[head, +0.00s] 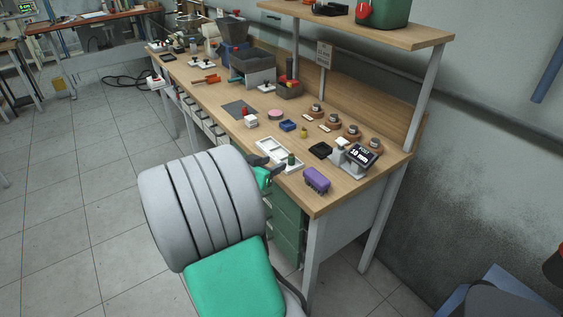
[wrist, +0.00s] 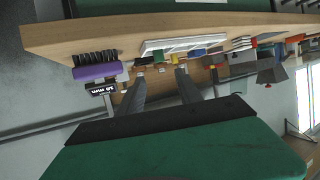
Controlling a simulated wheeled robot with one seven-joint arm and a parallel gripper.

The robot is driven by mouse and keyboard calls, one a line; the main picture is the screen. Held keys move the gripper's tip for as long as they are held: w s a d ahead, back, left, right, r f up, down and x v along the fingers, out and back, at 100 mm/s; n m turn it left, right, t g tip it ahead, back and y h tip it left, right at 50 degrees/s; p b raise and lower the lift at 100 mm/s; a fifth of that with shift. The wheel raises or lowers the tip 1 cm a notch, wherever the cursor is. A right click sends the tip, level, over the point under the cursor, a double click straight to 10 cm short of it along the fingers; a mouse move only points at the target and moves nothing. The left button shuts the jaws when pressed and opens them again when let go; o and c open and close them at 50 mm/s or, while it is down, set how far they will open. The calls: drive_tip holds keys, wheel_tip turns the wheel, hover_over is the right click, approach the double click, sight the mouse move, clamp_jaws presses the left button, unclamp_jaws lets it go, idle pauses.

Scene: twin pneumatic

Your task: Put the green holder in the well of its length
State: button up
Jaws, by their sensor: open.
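The small green holder (head: 291,159) stands at the right end of the white tray (head: 264,149) on the near edge of the bench. I cannot tell whether it is in the tray or just in front of it. The tray has several recessed wells, too small to compare in length. My gripper (head: 275,161) is open and empty near the bench's front edge, beside the tray and left of the holder in the head view. In the wrist view, its two fingers (wrist: 160,71) point toward the bench, with the white tray (wrist: 180,43) beyond them.
A shelf post (head: 423,105) rises at the right end.

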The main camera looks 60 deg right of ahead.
drive_tip(key=w+a+f+n+t+y, duration=0.2)
drive_tip(key=w+a+n+y, duration=0.25)
drive_tip(key=a, duration=0.65)
drive_tip(key=w+a+f+n+t+y, duration=0.25)
drive_tip(key=w+a, duration=0.35)
drive_tip(key=a, duration=0.5)
drive_tip(key=s+a+n+y, duration=0.3)
drive_tip(key=a+n, duration=0.3)
drive_tip(key=a, duration=0.6)
drive_tip(key=s+a+n+y, duration=0.35)
drive_tip(key=a+n, duration=0.25)
drive_tip(key=a, duration=0.6)
drive_tip(key=shift+g, duration=0.25)
drive_tip(key=r+p, duration=0.2)
drive_tip(key=r, duration=0.1)
drive_tip(key=r+p, duration=0.1)
drive_tip(key=r, duration=0.1)
drive_tip(key=shift+w+r, duration=0.1)
drive_tip(key=shift+w, duration=0.3)
